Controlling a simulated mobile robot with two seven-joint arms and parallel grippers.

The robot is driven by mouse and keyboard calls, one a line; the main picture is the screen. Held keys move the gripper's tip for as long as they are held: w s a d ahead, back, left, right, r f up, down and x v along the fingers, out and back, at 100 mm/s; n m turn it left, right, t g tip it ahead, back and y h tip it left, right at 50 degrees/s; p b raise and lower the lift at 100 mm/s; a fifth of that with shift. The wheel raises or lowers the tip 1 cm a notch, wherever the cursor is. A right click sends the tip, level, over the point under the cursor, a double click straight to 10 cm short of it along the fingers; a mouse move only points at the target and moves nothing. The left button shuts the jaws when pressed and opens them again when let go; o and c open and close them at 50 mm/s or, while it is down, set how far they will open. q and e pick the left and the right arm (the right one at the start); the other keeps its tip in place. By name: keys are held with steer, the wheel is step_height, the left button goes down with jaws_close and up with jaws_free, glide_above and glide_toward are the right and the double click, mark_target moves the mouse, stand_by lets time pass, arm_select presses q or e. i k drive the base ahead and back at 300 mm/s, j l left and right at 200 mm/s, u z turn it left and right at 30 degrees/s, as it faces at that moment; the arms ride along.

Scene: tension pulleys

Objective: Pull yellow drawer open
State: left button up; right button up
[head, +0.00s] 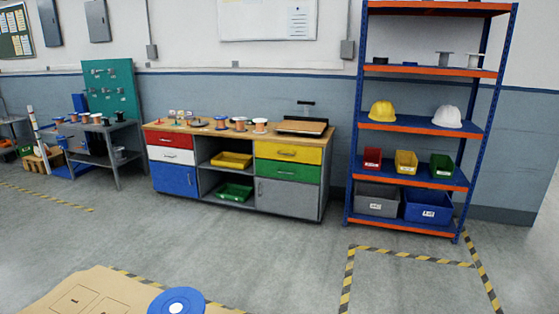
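The yellow drawer (288,153) is the top right drawer of the wooden-topped workbench (317,137) against the wall. It looks shut, its front flush with the cabinet, and it has a bar handle. A green drawer (288,171) sits just below it. The bench stands well away from me across the floor. Neither of my grippers is in view.
Spools and a scale-like device (302,126) stand on the bench. A blue-orange shelf rack (413,125) stands right of it, a grey table (100,128) left. Cardboard (70,290) with a blue disc (176,301) is at the front. Open floor (240,245) lies between.

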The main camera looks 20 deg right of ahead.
mark_target(305, 155)
steer(key=i+l+z, duration=0.5)
steer(key=l, duration=0.3)
steer(key=i+l+z, duration=0.5)
steer(key=i, duration=0.25)
steer(key=i+l+z, duration=0.15)
steer(key=i, duration=0.5)
steer(key=i+l+z, duration=0.1)
steer(key=i, duration=0.5)
steer(key=i+u, duration=0.4)
steer(key=i, duration=0.15)
steer(key=i+l+u, duration=0.15)
steer(key=i+u, duration=0.25)
steer(key=i, duration=0.2)
steer(key=i+j+u, duration=0.1)
steer(key=i+u, duration=0.3)
steer(key=i, duration=0.15)
steer(key=i+u, duration=0.4)
steer(key=i, duration=0.2)
steer(key=i+j, duration=0.1)
steer(key=i, duration=0.35)
steer(key=i+j+z, duration=0.1)
steer(key=i, duration=0.35)
